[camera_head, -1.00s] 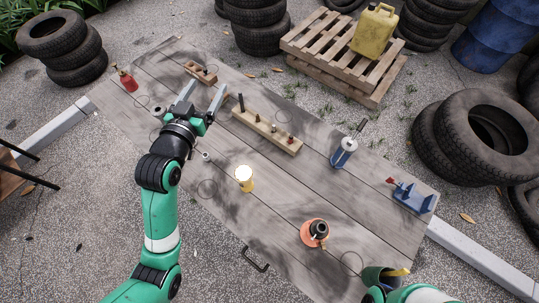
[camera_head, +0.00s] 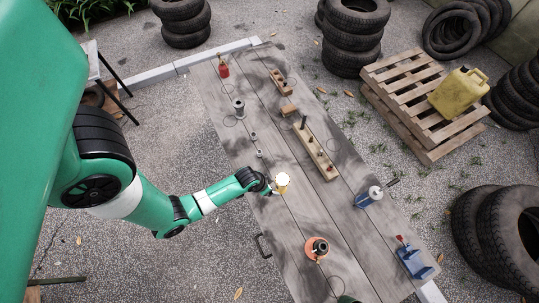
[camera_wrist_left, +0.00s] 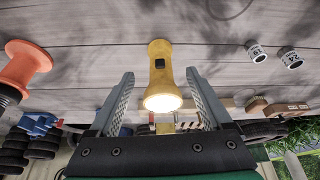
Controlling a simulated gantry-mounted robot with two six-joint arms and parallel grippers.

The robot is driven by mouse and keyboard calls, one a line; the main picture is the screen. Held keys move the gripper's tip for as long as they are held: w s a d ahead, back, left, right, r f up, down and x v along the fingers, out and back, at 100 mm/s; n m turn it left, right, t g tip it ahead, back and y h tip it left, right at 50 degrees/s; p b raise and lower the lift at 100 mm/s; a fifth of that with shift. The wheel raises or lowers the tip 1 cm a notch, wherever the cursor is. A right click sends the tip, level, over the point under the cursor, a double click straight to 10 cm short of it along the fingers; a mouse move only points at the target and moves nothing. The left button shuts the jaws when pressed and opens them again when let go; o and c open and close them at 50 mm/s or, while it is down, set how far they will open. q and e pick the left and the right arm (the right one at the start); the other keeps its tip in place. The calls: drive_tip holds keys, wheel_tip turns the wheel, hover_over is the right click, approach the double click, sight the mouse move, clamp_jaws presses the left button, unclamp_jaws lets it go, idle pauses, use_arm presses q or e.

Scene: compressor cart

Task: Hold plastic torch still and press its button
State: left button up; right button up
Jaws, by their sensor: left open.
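The yellow plastic torch (camera_head: 282,185) stands on the table with its bright, lit lens facing up. In the left wrist view the torch (camera_wrist_left: 160,78) shows its dark button (camera_wrist_left: 159,62) on the side facing the camera. My left gripper (camera_head: 272,189) is just left of the torch in the head view. In the left wrist view its two open fingers (camera_wrist_left: 160,73) appear on either side of the torch, with gaps to both. Whether the torch is fully between the fingertips is hard to tell. My right gripper is not in view.
The grey wooden table (camera_head: 285,235) holds an orange-based item (camera_head: 317,248) nearer the front. A metal handle (camera_head: 262,246) projects from the left edge.

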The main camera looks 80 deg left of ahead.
sight(277, 187)
use_arm(q)
drive_tip(key=b+x, duration=0.3)
drive_tip(key=x, duration=0.4)
drive_tip(key=shift+f, duration=0.1)
drive_tip(key=shift+w+f+b, duration=0.3)
drive_tip(key=shift+f+b, duration=0.1)
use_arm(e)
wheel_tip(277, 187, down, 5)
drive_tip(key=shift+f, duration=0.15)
use_arm(q)
clamp_jaws()
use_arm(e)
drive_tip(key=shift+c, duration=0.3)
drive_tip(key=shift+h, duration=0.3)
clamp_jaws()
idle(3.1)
